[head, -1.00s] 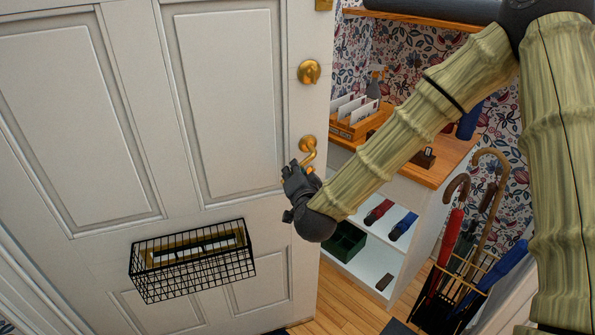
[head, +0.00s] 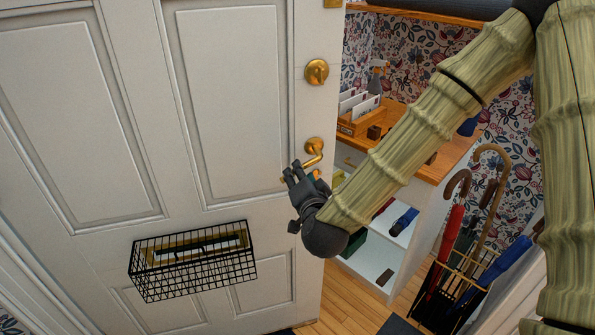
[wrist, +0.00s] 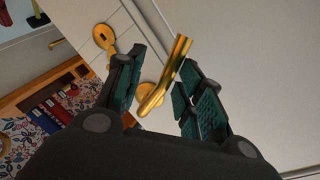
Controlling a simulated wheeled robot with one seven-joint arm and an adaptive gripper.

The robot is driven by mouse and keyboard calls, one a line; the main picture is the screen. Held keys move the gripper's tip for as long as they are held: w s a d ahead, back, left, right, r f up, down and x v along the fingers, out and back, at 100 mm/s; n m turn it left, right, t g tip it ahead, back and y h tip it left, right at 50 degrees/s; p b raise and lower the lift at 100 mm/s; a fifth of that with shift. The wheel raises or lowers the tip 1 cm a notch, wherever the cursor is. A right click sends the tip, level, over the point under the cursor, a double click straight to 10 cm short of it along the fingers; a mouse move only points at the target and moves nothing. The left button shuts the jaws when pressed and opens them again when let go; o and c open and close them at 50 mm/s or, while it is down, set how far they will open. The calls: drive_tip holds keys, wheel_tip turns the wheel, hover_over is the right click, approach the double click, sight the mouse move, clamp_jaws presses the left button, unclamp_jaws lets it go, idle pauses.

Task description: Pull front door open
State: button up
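The white panelled front door (head: 235,110) fills the left of the head view and stands ajar, its free edge at the right. A brass lever handle (head: 314,149) sits near that edge, below a round brass lock (head: 316,71). My gripper (head: 298,175) is at the lever, hiding part of it. In the wrist view the lever (wrist: 182,58) runs between the two fingers of my gripper (wrist: 162,60). The fingers are spread. The lever lies close to the right finger, with a clear gap to the left one; contact is unclear.
A wire letter basket (head: 193,262) hangs on the door. Beyond the edge stand a white shelf unit with a wooden top (head: 455,160) and an umbrella stand (head: 452,290). Bare wooden floor (head: 345,300) shows between door and shelves.

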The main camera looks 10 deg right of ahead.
drive_tip(key=shift+s+r, duration=0.15)
drive_tip(key=shift+s, duration=0.6)
drive_tip(key=shift+s+d+r+p, duration=0.15)
drive_tip(key=shift+s+d+p, duration=0.3)
drive_tip(key=shift+s, duration=0.15)
drive_tip(key=shift+s+d+r+p, duration=0.15)
drive_tip(key=shift+s+d+p, duration=0.3)
drive_tip(key=shift+s, duration=0.15)
drive_tip(key=shift+s+d+r+p, duration=0.1)
drive_tip(key=shift+s+d+p, duration=0.2)
drive_tip(key=shift+p, duration=0.5)
drive_tip(key=shift+s+d+r+p, duration=0.1)
drive_tip(key=shift+s+p, duration=0.25)
drive_tip(key=shift+p, duration=0.4)
drive_tip(key=shift+s+d+p, duration=0.1)
drive_tip(key=shift+s+p, duration=0.15)
drive_tip(key=shift+p, duration=0.4)
drive_tip(key=shift+s+d+r+p, duration=0.1)
drive_tip(key=shift+s+d+p, duration=0.25)
drive_tip(key=shift+p, duration=0.85)
drive_tip(key=shift+s+d+r+p, duration=0.15)
drive_tip(key=shift+s+p, duration=0.4)
drive_tip(key=shift+p, duration=0.65)
drive_tip(key=shift+s, duration=0.1)
